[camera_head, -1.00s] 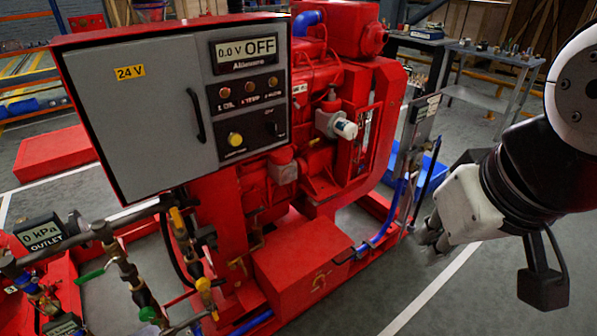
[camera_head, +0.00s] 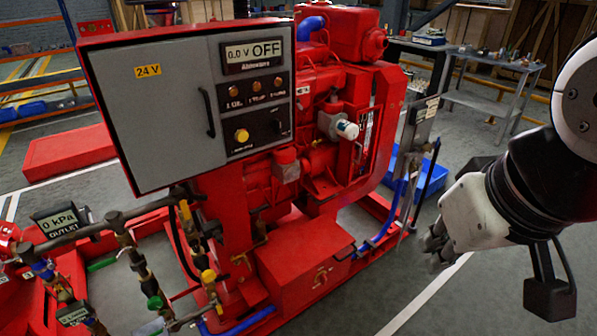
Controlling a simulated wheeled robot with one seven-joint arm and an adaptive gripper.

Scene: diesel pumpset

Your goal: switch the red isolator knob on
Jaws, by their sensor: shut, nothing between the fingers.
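The display (camera_head: 254,54) on the grey control panel (camera_head: 165,110) reads 0.0 V OFF. My gripper (camera_head: 432,246) is at the right, in front of the pumpset and well apart from the red cap. Its fingers are shut and empty, pointing left and slightly down.
The red diesel engine (camera_head: 335,80) stands mid-view on a red base. Pipes and valves with a 0 kPa outlet gauge (camera_head: 59,222) stand at lower left. An upright grey post (camera_head: 413,150) is between engine and gripper. Floor at lower right is clear.

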